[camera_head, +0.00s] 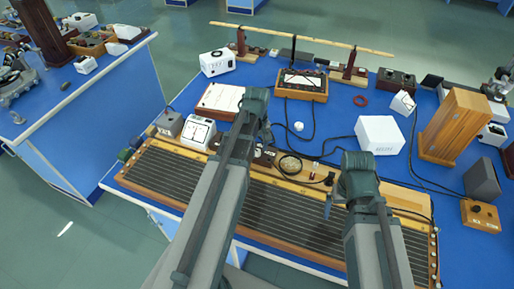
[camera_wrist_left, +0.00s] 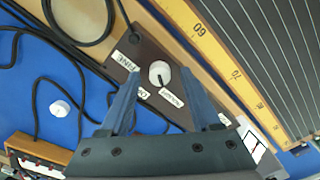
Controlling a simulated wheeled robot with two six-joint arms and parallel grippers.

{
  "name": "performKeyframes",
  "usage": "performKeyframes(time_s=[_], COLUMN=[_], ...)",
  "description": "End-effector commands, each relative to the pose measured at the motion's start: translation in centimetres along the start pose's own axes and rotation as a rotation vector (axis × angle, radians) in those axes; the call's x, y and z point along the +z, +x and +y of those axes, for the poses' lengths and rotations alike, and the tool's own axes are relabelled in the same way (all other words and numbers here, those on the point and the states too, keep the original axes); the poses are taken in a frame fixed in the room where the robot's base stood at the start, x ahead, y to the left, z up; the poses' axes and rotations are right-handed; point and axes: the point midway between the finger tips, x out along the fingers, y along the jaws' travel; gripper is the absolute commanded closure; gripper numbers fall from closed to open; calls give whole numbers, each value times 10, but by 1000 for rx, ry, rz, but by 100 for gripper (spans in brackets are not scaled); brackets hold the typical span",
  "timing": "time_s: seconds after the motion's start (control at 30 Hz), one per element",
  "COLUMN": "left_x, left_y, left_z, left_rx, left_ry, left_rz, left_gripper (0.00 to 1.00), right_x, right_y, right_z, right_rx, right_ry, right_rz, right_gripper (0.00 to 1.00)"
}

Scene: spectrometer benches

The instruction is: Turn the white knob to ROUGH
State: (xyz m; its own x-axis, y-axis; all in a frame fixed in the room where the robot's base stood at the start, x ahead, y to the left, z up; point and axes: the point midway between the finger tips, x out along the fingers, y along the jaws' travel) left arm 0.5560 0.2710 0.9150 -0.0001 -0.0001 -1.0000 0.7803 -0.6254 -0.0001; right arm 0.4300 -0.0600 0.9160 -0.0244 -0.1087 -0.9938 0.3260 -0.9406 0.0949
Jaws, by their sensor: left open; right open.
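The white knob (camera_wrist_left: 159,73) sits on a dark brown panel (camera_wrist_left: 143,50) in the left wrist view. Labels surround it: FINE (camera_wrist_left: 124,62) at upper left, ROUGH (camera_wrist_left: 170,97) below right, and a partly hidden one at lower left. A dark mark shows on the knob's lower side; its exact heading is hard to read. My left gripper (camera_wrist_left: 160,82) is open, with its blue fingers on either side of the knob; contact is not visible. In the head view my left arm hides the knob and much of the panel (camera_head: 264,156). My right gripper (camera_head: 357,168) is over the long bench's right part.
A long ribbed bench with a yellow scale (camera_wrist_left: 215,50) runs beside the panel. A loose white disc (camera_wrist_left: 61,108) and black cables lie on the blue table. A white box (camera_head: 380,135) and a wooden block (camera_head: 453,125) stand to the right.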

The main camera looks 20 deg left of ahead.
Motion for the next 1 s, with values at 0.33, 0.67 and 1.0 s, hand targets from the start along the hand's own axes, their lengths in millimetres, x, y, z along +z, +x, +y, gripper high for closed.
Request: performKeyframes(time_s=[0.33, 0.67, 1.0], left_x=[0, 0, 0], left_y=[-14, -60, -113], left_z=[0, 0, 0], left_rx=[0, 0, 0], left_ry=[1, 0, 0], left_rz=[0, 0, 0], left_gripper=[36, 36, 36], right_x=[1, 4, 7], right_y=[-14, -59, -112], right_z=[1, 6, 11], right_rx=[0, 0, 0], right_ry=[0, 0, -2], right_rz=[0, 0, 0], right_gripper=[3, 3, 3])
